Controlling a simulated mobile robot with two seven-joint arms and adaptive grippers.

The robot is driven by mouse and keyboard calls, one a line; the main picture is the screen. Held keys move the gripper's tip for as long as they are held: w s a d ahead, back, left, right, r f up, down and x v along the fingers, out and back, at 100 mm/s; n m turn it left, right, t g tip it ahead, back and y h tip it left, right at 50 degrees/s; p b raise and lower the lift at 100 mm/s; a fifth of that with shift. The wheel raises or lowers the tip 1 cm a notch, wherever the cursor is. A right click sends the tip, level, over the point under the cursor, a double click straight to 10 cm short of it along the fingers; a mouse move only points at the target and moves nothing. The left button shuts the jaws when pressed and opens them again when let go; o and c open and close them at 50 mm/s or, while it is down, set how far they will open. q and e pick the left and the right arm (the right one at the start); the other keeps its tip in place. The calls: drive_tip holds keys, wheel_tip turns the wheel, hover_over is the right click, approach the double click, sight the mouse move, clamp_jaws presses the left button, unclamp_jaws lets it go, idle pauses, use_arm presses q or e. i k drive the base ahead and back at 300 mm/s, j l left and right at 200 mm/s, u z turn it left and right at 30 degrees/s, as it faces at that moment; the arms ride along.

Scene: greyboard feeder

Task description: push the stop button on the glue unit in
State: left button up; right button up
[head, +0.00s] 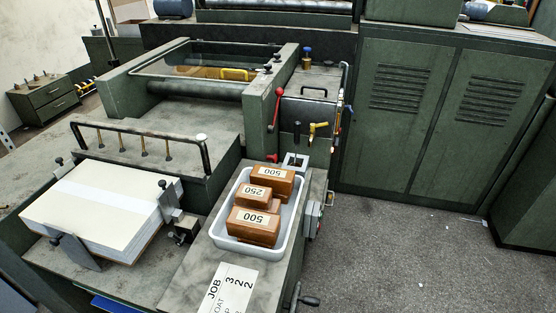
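The green machine with a dark roller (195,89) and a clear cover (205,62) stands at the upper middle; it looks like the glue unit. A red-handled lever (276,108) is on its front right side, with a small red part (272,158) below it. A small grey box (313,215) with tiny coloured parts sits on the machine's right side, seen edge-on. I cannot tell which of these, if any, is the stop button. Neither of my grippers is in view.
A white tray (217,239) with brown weight blocks (253,226) stands on the front ledge, beside a job sheet (231,291). A board stack (100,208) lies left. Green cabinets (420,110) stand behind. The floor (400,250) at right is mostly clear.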

sight(273, 158)
drive_tip(key=l, duration=0.5)
drive_tip(key=i+l+u, duration=0.1)
drive_tip(key=l, duration=0.35)
drive_tip(key=i+l+u, duration=0.15)
drive_tip(key=l, duration=0.35)
drive_tip(key=i+l+u, duration=0.1)
drive_tip(key=l, duration=0.4)
drive_tip(key=i+l+u, duration=0.1)
drive_tip(key=l, duration=0.4)
drive_tip(key=i+l+u, duration=0.15)
drive_tip(key=l, duration=0.4)
drive_tip(key=i+l, duration=0.2)
drive_tip(key=l, duration=0.15)
drive_tip(key=i+l+u, duration=0.1)
drive_tip(key=l, duration=0.25)
drive_tip(key=i+l+u, duration=0.1)
drive_tip(key=i+l, duration=0.35)
drive_tip(key=l, duration=0.3)
